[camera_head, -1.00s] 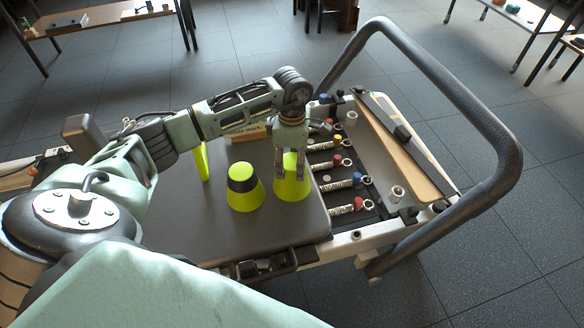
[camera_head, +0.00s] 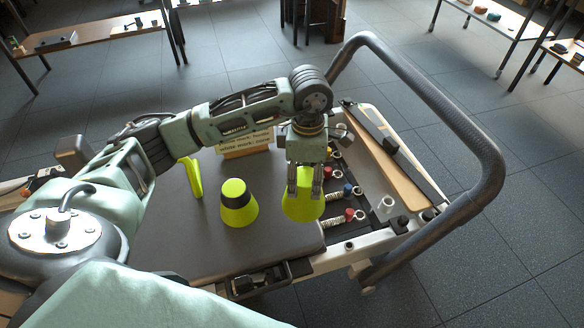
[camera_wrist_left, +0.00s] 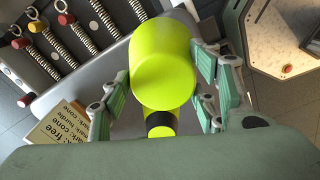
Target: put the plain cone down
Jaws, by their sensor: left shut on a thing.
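The plain cone (camera_head: 303,208) is bright yellow-green with no band. My left gripper (camera_head: 304,192) points down and is shut on its upper part, at the right edge of the dark padded carriage (camera_head: 190,238). Whether its base touches the pad cannot be told. In the left wrist view the plain cone (camera_wrist_left: 162,72) sits between the fingers of my left gripper (camera_wrist_left: 165,95). A yellow-green cone with a black band (camera_head: 238,207) stands upright on the pad to its left, apart from it. My right gripper is not in view.
A yellow-green upright piece (camera_head: 192,178) stands left on the pad. A lettered sign (camera_head: 246,141) stands at its back. Springs with coloured ends (camera_head: 340,218) lie right of the pad, inside a tall curved black bar (camera_head: 487,165). The front of the pad is clear.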

